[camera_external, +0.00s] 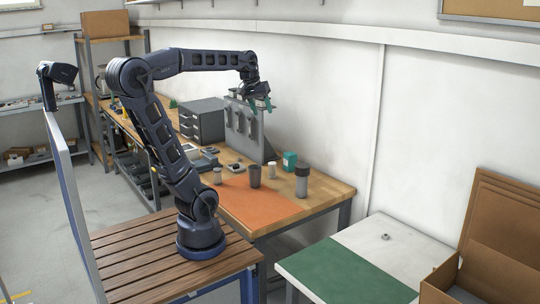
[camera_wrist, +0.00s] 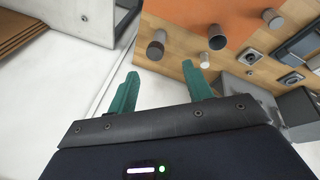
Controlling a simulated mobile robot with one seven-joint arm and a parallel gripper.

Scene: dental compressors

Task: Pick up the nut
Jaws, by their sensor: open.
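A small grey nut (camera_external: 385,237) lies on the white part of the low table with the green mat at the lower right of the external view. My gripper (camera_external: 259,104) is high over the wooden workbench, in front of the grey upright panel, well up and to the left of the nut. Its teal fingers are spread in the wrist view (camera_wrist: 161,72), with nothing between them.
The workbench (camera_external: 327,193) holds an orange mat (camera_external: 258,205), a dark cup (camera_external: 255,176), a grey cylinder (camera_external: 301,184), a teal box (camera_external: 289,161) and a drawer unit (camera_external: 202,120). An open cardboard box (camera_external: 490,250) stands right of the nut. The white surface around the nut is clear.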

